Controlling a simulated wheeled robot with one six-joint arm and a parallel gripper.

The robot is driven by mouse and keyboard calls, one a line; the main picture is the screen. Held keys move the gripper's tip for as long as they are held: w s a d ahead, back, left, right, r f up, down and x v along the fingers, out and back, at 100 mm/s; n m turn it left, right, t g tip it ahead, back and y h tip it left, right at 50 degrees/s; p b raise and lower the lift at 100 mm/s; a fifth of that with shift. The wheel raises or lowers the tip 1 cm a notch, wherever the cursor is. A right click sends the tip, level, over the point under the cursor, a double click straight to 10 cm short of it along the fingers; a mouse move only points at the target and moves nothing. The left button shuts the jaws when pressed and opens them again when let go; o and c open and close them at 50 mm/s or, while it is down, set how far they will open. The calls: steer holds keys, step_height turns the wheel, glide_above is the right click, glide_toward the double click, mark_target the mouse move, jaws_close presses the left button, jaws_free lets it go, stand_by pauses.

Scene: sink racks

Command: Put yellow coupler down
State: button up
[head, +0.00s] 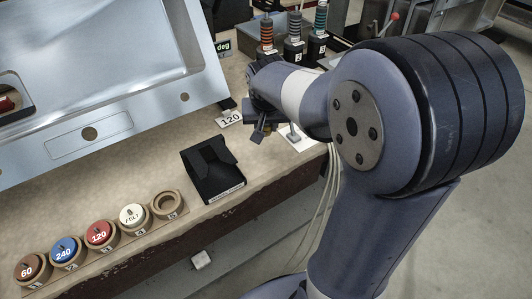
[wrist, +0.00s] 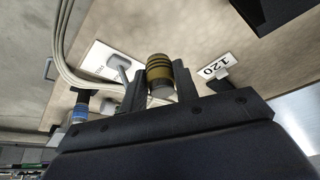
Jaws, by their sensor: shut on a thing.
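The yellow coupler (wrist: 159,70), a short cylinder with yellow and dark bands and a pale end, sits between the two dark fingers of my gripper (wrist: 160,86) in the wrist view. The fingers are shut on it. Whether the coupler touches the bench cannot be told.
A white card with a grey piece (head: 295,136) lies right of my gripper, and a "120" label (head: 230,119) lies left. A black open box (head: 212,168) stands in front. Several round pucks (head: 99,234) line the front edge. The metal sink (head: 90,133) fills the left. Banded posts (head: 294,40) stand behind.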

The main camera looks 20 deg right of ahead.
mark_target(266, 151)
step_height(266, 151, down, 8)
steer(key=shift+r+b, duration=0.15)
steer(key=shift+b, duration=0.45)
steer(key=o, duration=0.9)
steer(key=shift+r, duration=0.2)
steer(key=p+v, duration=0.2)
steer(key=v, duration=0.9)
steer(key=shift+s+r, duration=0.2)
steer(key=shift+r, duration=0.05)
